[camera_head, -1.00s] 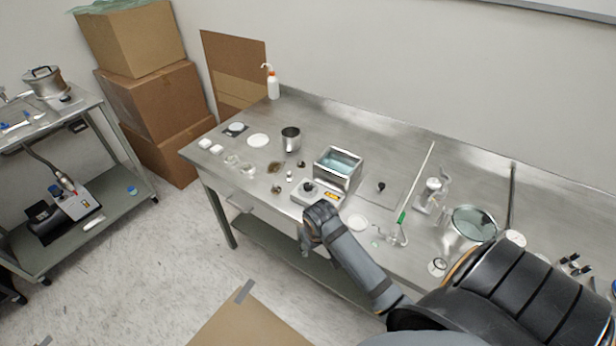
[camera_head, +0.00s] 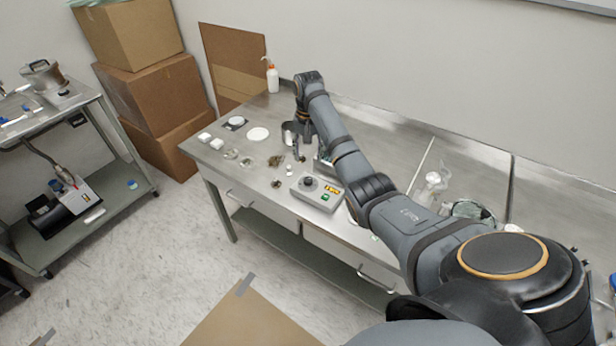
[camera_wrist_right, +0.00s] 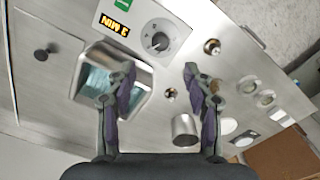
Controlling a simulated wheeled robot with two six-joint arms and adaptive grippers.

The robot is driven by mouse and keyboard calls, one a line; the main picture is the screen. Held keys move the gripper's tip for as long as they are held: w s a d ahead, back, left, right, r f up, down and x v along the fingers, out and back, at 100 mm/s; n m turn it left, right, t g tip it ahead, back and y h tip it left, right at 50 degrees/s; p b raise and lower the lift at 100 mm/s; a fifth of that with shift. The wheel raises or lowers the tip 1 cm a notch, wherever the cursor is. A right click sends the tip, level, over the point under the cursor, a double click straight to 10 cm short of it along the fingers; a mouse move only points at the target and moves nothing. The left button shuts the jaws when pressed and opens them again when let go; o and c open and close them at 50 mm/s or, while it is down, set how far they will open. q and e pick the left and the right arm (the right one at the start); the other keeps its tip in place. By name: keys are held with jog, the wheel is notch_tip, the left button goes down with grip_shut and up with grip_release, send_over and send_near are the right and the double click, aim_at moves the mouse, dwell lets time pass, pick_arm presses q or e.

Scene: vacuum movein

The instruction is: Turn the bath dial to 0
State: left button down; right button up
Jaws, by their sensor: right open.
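The grey control box (camera_head: 325,201) sits near the front edge of the steel table, with a round dark dial (camera_head: 308,182), a yellow-lit display and a green button. In the right wrist view the dial (camera_wrist_right: 158,38) shows upside down, and the display (camera_wrist_right: 115,25) appears to read 3 MIN. The steel water bath (camera_wrist_right: 140,100) stands behind the box; my right arm hides most of it in the head view. My right gripper (camera_wrist_right: 160,88) is open and empty, fingers pointing down over the table beside the bath, apart from the dial. In the head view the gripper (camera_head: 299,140) is partly hidden.
A metal cup (camera_wrist_right: 186,128) stands below the fingers in the wrist view. Small dishes, a white plate (camera_head: 258,134) and a wash bottle (camera_head: 272,77) are on the table's left. Glassware (camera_head: 434,183) stands to the right.

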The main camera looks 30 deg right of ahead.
aim_at(308, 180)
notch_tip(308, 180, down, 9)
jog(key=shift+f+p, duration=0.15)
jog(key=shift+p, duration=0.7)
jog(key=shift+f, duration=0.65)
grip_shut()
jog(key=shift+r, duration=0.1)
